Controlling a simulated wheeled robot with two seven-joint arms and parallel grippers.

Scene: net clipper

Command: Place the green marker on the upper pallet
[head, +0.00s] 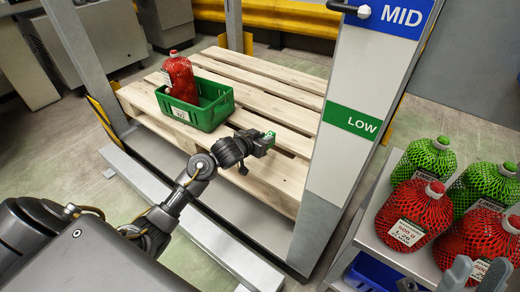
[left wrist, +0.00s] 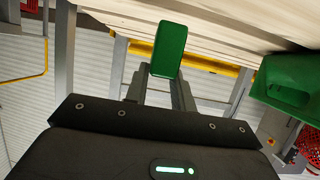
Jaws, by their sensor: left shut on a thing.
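The green marker (head: 269,137) is a small green block with a pale label. My left gripper (head: 262,144) is shut on it. In the left wrist view the marker (left wrist: 169,50) stands out between the two grey fingers. In the head view it appears over the front part of the wooden pallet (head: 285,85); I cannot tell whether it touches the planks. The pallet's planks also show along the top of the left wrist view (left wrist: 230,28). My right gripper (head: 476,275) is partly in view at the lower right, its grey fingers apart with nothing visible between them.
A green crate (head: 205,118) with a red netted bag (head: 180,80) sits on the pallet's left part. A post (head: 355,110) labelled MID and LOW stands right of the pallet. Red and green netted bags (head: 430,160) stand at the right. The pallet's right part is bare.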

